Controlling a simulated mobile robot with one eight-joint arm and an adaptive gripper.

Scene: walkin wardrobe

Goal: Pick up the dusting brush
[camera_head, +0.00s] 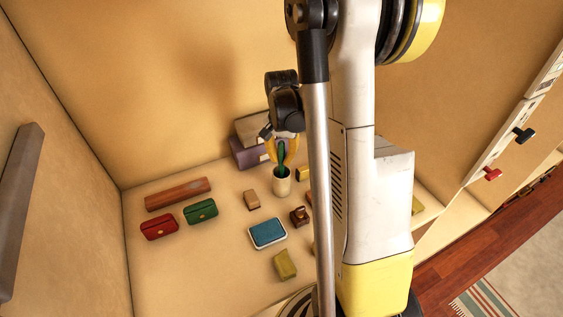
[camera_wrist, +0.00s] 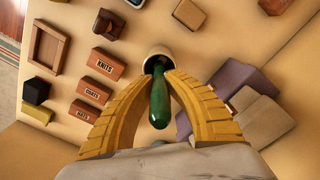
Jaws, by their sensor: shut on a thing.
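The dusting brush shows as a green handle (camera_wrist: 159,103) standing up from a small cream cup (camera_wrist: 152,53) in the wrist view. In the head view the green handle (camera_head: 281,152) rises from the cream cup (camera_head: 282,184) on the shelf. My gripper (camera_wrist: 158,76), with two yellow ribbed fingers, is shut on the handle just above the cup's rim. In the head view my gripper (camera_head: 280,146) points down over the cup. The lower end of the brush is hidden in the cup and by the fingers.
Blocks marked KNITS (camera_wrist: 109,64), COATS (camera_wrist: 101,91) and HATS (camera_wrist: 91,115) stand beside the cup. A purple box (camera_head: 247,154) lies behind it. A teal tin (camera_head: 267,233), red case (camera_head: 159,227) and green case (camera_head: 201,211) lie nearby. My arm hides the shelf's right part.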

